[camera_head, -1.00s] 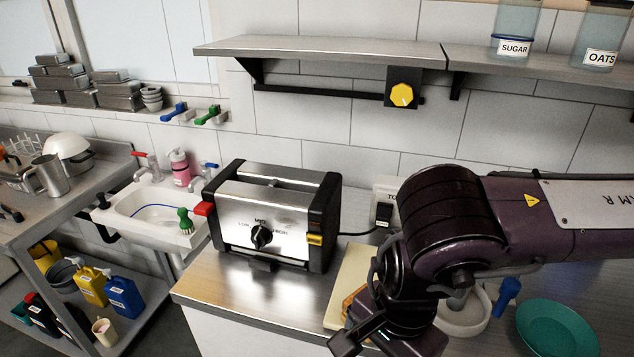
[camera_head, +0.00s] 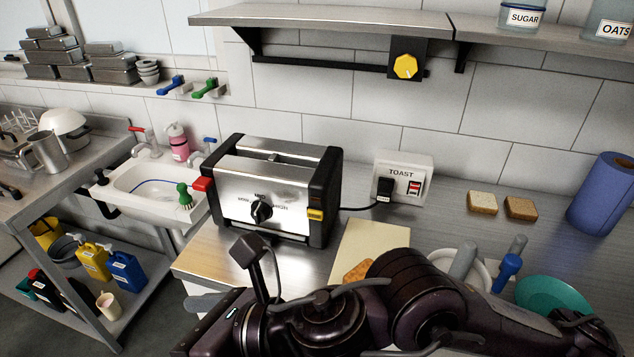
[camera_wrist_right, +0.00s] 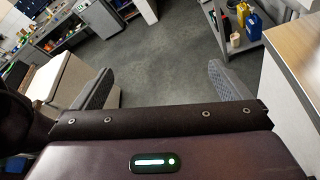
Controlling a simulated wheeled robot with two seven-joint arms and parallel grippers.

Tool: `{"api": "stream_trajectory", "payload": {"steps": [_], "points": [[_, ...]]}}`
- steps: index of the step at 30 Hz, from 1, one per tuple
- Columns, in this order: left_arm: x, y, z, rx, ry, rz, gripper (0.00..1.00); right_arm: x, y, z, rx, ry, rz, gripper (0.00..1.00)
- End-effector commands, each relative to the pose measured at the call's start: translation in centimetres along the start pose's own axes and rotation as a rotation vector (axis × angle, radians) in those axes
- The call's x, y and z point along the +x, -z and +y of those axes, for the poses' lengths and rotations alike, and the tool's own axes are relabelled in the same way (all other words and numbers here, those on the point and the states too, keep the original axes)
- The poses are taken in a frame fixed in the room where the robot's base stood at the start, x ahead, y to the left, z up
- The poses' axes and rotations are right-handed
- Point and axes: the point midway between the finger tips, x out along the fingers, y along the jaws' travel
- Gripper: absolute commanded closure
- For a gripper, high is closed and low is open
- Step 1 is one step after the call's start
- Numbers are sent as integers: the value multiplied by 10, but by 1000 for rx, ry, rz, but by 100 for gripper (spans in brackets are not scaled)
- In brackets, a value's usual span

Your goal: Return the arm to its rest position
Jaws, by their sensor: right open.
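My right arm (camera_head: 400,298) folds across the bottom of the head view, low in front of the counter. Its gripper's jaws are not clearly visible there. In the right wrist view my right gripper (camera_wrist_right: 160,85) is open, with two grey fingers wide apart and nothing but grey floor between them. A steel toaster (camera_head: 265,195) stands on the counter, left of and behind the arm. A cream board (camera_head: 372,245) with a piece of toast (camera_head: 360,271) on it lies partly hidden behind the arm. My left gripper does not show.
A toast switch box (camera_head: 402,175), two bread slices (camera_head: 482,203) and a blue roll (camera_head: 600,195) stand along the wall. A teal plate (camera_head: 553,295) and white bowl are at the right, partly hidden. A sink (camera_head: 155,190) is at left. Open floor (camera_wrist_right: 170,60) lies below the gripper.

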Motion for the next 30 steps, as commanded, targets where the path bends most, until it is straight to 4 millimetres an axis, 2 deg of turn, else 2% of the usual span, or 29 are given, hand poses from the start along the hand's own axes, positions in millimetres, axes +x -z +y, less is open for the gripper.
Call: {"api": "stream_trajectory", "payload": {"steps": [1,2,5,6,8,11,14,15,17,18,21,24,25,30], "points": [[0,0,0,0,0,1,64,-2,-14,-4,172,14,-84,3],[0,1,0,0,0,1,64,-5,-23,-8,274,28,-135,3],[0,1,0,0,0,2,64,-19,-46,-36,626,79,-298,3],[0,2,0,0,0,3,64,-26,-51,-52,772,103,-362,3],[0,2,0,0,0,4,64,-40,-52,-77,994,140,-457,3],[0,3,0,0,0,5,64,-66,-39,-125,1373,216,-617,3],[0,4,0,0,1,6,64,-96,-4,-172,1749,311,-785,3],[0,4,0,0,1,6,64,-109,17,-188,1898,357,-857,3],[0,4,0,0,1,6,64,-128,52,-210,2116,433,-971,3],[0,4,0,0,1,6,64,-142,76,-220,2246,484,-1048,3],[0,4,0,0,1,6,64,-169,132,-234,2504,608,-1223,3],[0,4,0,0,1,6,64,-192,178,-236,2683,717,-1377,3],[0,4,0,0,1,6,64,-197,191,-235,-2688,-740,1400,3],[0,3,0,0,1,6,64,-227,251,-224,-2354,-746,1340,3]]}}
